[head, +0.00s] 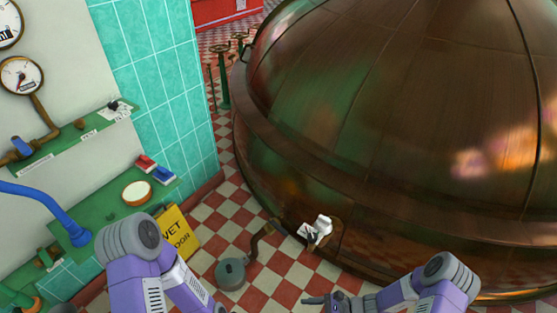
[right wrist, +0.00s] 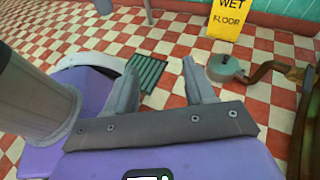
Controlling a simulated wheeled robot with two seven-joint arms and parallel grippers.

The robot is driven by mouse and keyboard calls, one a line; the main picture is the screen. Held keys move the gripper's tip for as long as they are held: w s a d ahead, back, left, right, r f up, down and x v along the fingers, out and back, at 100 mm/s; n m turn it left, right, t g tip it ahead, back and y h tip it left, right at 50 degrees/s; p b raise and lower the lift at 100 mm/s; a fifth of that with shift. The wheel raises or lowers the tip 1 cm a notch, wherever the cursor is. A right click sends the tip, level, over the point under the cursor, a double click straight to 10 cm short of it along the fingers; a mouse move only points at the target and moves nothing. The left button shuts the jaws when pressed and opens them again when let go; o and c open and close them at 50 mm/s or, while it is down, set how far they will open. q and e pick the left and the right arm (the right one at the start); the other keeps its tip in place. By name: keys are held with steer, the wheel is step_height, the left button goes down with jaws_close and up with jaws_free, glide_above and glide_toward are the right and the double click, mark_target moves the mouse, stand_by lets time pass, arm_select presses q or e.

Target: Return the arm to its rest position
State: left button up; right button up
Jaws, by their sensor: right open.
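My right arm (head: 430,290) is bent at the bottom right of the head view, in front of the large copper kettle (head: 400,120). My right gripper (right wrist: 161,76) shows in the right wrist view with its two grey fingers apart and nothing between them. It is over the checkered floor (right wrist: 90,45), apart from the things there. In the head view part of it shows at the bottom edge. My left arm (head: 145,260) is bent at the bottom left. Its gripper is out of the frame.
A yellow wet floor sign (head: 177,235) stands by the tiled wall. A round grey-green fitting (head: 230,273) with a bent pipe lies on the floor beside the kettle. Green shelves (head: 110,212) line the left wall. A dark green floor grate (right wrist: 146,72) lies beyond my fingers.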

steer(key=s+r+n+g+h+p, duration=0.25)
steer(key=s+n+g+h, duration=0.25)
steer(key=s+n+h, duration=0.3)
steer(key=r+n+t+p, duration=0.1)
steer(key=n, duration=0.1)
steer(key=r+n+t+h, duration=0.1)
steer(key=r+n+t, duration=0.1)
steer(key=n, duration=0.1)
steer(key=r+n+t+p, duration=0.1)
steer(key=n, duration=0.2)
steer(key=shift+w+a+r+h+p, duration=0.1)
steer(key=shift+a+r+h+p, duration=0.1)
steer(key=shift+r+h+p, duration=0.15)
